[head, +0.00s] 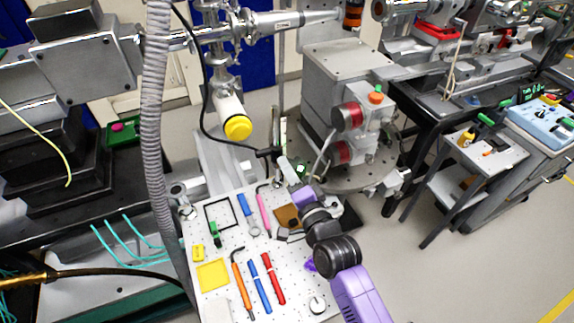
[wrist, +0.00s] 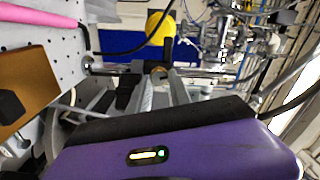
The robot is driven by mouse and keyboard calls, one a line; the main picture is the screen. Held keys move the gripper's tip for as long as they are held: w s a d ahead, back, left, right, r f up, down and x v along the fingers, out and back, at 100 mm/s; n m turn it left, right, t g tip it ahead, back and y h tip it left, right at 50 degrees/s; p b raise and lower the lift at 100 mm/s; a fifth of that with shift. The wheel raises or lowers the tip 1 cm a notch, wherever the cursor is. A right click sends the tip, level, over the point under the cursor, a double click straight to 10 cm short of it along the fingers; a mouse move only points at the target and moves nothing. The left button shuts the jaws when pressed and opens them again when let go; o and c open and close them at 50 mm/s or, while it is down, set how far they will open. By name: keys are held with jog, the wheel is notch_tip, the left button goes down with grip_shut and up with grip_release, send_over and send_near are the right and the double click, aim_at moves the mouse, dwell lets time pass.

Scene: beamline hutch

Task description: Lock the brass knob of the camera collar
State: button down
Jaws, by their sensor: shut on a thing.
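The brass knob (wrist: 158,73) is a small brown-gold piece between my fingertips in the wrist view. It sits on the dark camera collar (wrist: 130,70), which is clamped on a metal post or rail. In the head view the collar (head: 268,153) is a small black piece, and the knob is hidden there by my fingers. My gripper (wrist: 162,77) is shut on the knob, its two grey fingers on either side of it. In the head view my gripper (head: 279,159) reaches up to the collar from the lower right. The knob's exact turn cannot be told.
A perforated white board (head: 218,290) lies below with several tools, including a pink-handled one (head: 264,212) and a brown block (head: 287,216). A yellow-capped tube (head: 238,128) and a hanging black cable (head: 203,110) are close to the collar. A grey machine (head: 345,75) stands behind right.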

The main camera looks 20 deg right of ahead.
jog(key=shift+m+p, duration=0.35)
jog(key=shift+m, duration=0.45)
jog(key=shift+f, duration=0.1)
jog(key=c, duration=1.2)
grip_release()
jog(key=shift+f, duration=0.1)
jog(key=shift+f, duration=0.1)
